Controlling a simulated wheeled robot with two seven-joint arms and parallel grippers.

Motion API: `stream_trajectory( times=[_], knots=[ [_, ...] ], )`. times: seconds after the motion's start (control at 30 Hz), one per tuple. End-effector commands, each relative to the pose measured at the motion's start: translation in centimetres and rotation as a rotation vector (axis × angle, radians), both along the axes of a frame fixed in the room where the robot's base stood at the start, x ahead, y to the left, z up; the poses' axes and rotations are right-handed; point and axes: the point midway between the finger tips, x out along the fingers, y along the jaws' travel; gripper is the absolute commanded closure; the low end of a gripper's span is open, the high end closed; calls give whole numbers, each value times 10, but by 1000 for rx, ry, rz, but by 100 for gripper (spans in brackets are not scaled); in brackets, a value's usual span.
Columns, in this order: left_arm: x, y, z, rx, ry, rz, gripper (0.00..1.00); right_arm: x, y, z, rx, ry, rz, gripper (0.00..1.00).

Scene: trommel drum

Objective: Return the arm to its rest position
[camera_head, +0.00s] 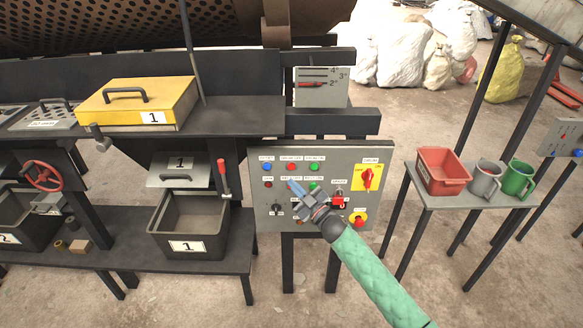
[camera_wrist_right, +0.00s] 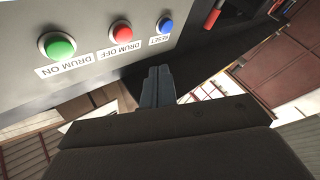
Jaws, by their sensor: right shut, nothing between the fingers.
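My right arm comes in from the lower right in the head view, in a green sleeve. Its gripper (camera_head: 297,188) is in front of the grey control panel (camera_head: 262,215) and hides part of its middle. The gripper is shut with nothing in it. In the right wrist view the closed fingers (camera_wrist_right: 158,75) point toward the panel edge, below the blue RESET button (camera_wrist_right: 165,25) and the red DRUM OFF button (camera_wrist_right: 121,32). A green DRUM ON button (camera_wrist_right: 58,46) is further left. I cannot tell whether the fingertips touch the panel. My left gripper is not in view.
The panel carries a red rotary switch on a yellow plate (camera_head: 378,172). Left stand a red-handled lever (camera_head: 222,168), a black bin (camera_head: 165,242) and a yellow box (camera_head: 110,100). Right, a small table (camera_head: 430,199) holds a red bin (camera_head: 431,182) and two mugs. Floor between is free.

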Motion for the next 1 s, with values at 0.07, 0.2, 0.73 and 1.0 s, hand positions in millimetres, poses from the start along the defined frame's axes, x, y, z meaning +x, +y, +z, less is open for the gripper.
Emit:
stream_trajectory(
  times=[0.07,0.2,0.73,1.0],
  knots=[
    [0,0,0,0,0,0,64,0,0,0,0,0,0,100],
    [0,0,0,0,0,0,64,0,0,0,0,0,0,100],
    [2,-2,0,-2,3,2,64,-4,-15,-52,1,99,-78,100],
    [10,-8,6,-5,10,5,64,-40,-62,-202,-24,407,-292,100]
  ],
)
